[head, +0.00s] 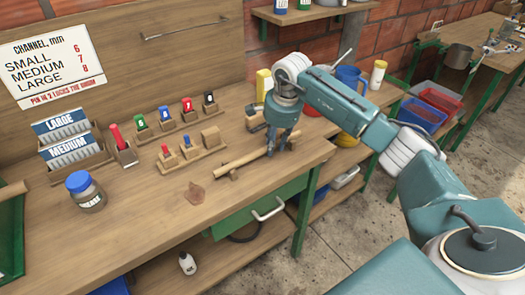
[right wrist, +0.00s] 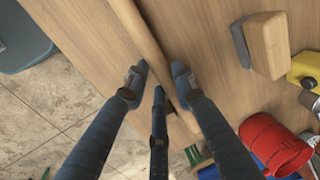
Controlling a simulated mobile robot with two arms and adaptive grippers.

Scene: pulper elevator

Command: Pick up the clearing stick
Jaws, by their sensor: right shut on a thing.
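The clearing stick (head: 240,159) is a pale wooden rod lying low over the workbench near its front edge, close to a small wooden block (head: 233,175). It also crosses the right wrist view (right wrist: 140,35) and passes between the fingers. My right gripper (head: 276,148) points down at the stick's right part, one finger on either side, shut on it. In the right wrist view the fingertips (right wrist: 159,86) flank the rod. I cannot tell whether the rod is clear of its support. My left gripper is not in view.
Wooden holders with coloured pieces (head: 183,120) stand behind the stick. A jar with a blue lid (head: 84,190) and a brown lump (head: 195,193) are on the bench (head: 130,225). A blue jug (head: 348,80) and a yellow bottle (head: 263,84) stand near my right arm.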

